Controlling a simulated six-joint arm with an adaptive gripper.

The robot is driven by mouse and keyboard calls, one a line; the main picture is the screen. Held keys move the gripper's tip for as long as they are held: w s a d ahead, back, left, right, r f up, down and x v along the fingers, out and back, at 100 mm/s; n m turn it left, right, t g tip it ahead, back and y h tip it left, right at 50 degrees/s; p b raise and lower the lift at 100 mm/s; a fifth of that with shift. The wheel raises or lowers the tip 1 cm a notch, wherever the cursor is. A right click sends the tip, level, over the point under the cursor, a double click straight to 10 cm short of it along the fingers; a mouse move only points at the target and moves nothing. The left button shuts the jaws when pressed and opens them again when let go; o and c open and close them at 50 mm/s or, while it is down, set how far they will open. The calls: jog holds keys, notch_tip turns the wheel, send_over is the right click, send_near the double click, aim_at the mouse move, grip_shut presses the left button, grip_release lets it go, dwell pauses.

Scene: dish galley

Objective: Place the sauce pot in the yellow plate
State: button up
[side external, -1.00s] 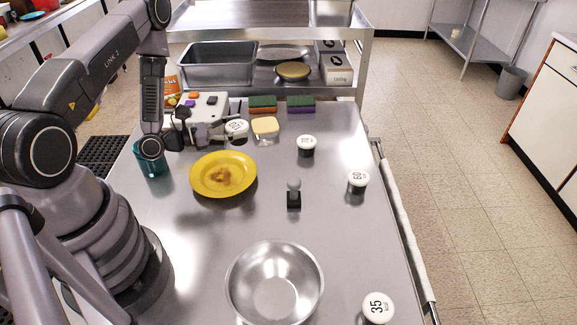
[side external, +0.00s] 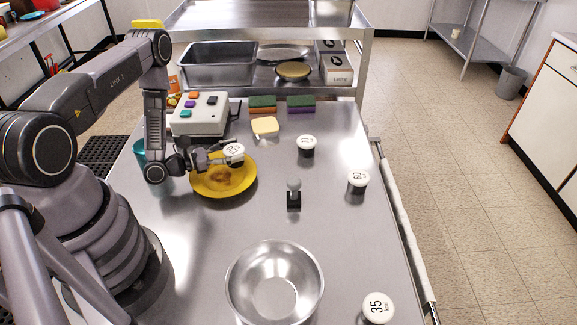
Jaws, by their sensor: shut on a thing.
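The yellow plate (side external: 205,189) lies on the steel table, with a brown stain in its middle. My gripper (side external: 224,157) is shut on a small sauce pot with a white, marked lid (side external: 234,150). My gripper and wrist hide part of the plate's far left rim. Similar white-lidded pots stand right of the plate (side external: 306,143), farther right (side external: 358,179) and at the front right (side external: 377,308).
A teal cup (side external: 140,150) stands behind my wrist.

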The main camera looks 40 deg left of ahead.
jog(key=shift+f, duration=0.45)
jog(key=o, duration=1.2)
jog(key=shift+c, duration=0.2)
